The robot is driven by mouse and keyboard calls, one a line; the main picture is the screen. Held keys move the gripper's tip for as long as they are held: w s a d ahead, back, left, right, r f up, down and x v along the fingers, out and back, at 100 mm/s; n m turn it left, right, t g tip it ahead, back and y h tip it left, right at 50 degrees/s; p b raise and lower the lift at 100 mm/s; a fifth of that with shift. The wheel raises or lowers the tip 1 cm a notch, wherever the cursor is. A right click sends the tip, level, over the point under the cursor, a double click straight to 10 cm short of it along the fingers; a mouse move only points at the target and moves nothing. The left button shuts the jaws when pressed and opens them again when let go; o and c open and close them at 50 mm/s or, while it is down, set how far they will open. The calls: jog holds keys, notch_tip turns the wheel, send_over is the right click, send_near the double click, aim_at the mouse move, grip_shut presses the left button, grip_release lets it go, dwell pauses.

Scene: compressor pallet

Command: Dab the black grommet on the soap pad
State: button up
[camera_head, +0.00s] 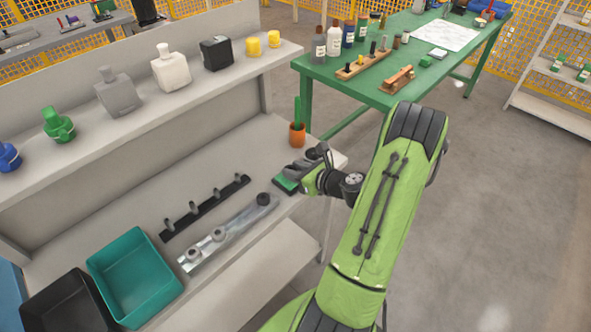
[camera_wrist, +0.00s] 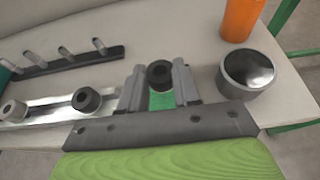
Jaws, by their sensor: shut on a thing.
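My gripper (camera_wrist: 160,88) is shut on a black grommet (camera_wrist: 159,72), a dark ring with a hole, between its two grey fingers. In the head view my gripper (camera_head: 296,170) is low over the shelf's right end, at the soap pad. The green soap pad (camera_head: 284,186) lies on the shelf, partly hidden by the gripper. In the wrist view a strip of the pad (camera_wrist: 162,101) shows between the fingers, below the grommet. I cannot tell whether the grommet touches it. Another black grommet (camera_head: 264,198) sits on the metal rail (camera_head: 240,222).
A black bar with several pegs (camera_head: 205,208) lies behind the rail. A dark round dish (camera_wrist: 248,72) and an orange cactus pot (camera_head: 297,140) stand close to the gripper. Teal (camera_head: 135,278) and black (camera_head: 66,305) bins are at the left. An upper shelf (camera_head: 120,128) overhangs behind.

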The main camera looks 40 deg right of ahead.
dwell(0.3)
notch_tip(320, 180, up, 7)
jog(key=p, duration=0.7)
dwell(0.3)
